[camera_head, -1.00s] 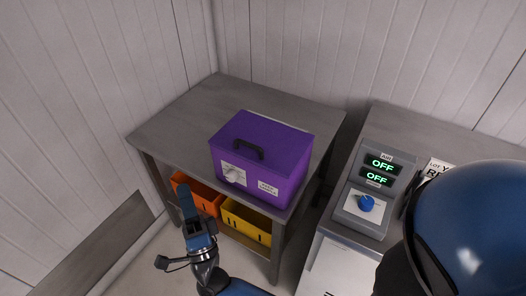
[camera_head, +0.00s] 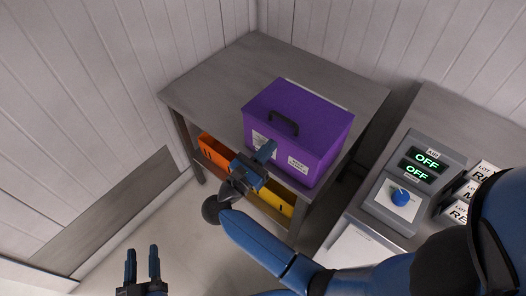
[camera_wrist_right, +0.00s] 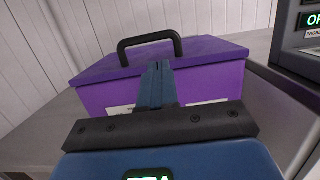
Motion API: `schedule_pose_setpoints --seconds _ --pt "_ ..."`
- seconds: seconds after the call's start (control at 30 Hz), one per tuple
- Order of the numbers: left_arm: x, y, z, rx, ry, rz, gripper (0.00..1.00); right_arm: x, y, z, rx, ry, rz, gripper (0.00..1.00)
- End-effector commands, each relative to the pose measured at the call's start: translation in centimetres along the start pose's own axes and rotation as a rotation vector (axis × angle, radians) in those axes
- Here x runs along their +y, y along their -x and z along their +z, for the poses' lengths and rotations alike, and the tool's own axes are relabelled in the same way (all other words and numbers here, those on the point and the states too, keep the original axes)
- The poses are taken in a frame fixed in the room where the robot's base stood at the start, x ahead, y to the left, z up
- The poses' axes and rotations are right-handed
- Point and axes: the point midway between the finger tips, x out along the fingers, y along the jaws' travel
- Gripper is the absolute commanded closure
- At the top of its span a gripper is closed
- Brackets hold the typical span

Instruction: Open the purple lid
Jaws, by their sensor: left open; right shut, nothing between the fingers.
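A purple box (camera_head: 318,150) stands on the grey table, its purple lid (camera_head: 310,107) down flat on top. The lid has a black handle (camera_head: 283,123), which also shows in the right wrist view (camera_wrist_right: 150,42). My right gripper (camera_head: 268,150) is shut and empty in front of the box's front face, below the handle. Its fingers (camera_wrist_right: 157,75) point at the lid's front edge in the wrist view; whether they touch it I cannot tell. They hide part of the front face. My left gripper (camera_head: 142,262) is open and empty at the lower left, away from the box.
The grey table (camera_head: 215,85) has free room left of and behind the box. Orange (camera_head: 215,152) and yellow (camera_head: 278,202) bins sit beneath it. At right stands a control panel (camera_head: 405,185) with a blue knob and two OFF displays, with lot signs (camera_head: 462,192) beside it.

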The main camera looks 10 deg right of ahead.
Motion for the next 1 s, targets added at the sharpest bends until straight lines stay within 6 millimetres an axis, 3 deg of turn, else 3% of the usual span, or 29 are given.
schedule_pose_setpoints --seconds 0.2,0.4,1.0 --pt "0.0 0.0 -1.7 0.0 0.0 0.0 0.57 -0.1 -3.5 0.3 -0.001 0.003 -0.003 1.0" --pt "0.0 0.1 -2.3 0.0 0.0 0.0 0.57 0.0 -5.3 0.2 -0.001 0.002 0.0 1.0" --pt "0.0 0.1 -2.6 0.0 0.0 0.0 0.57 0.0 -5.9 0.3 0.007 0.0 0.001 1.0"
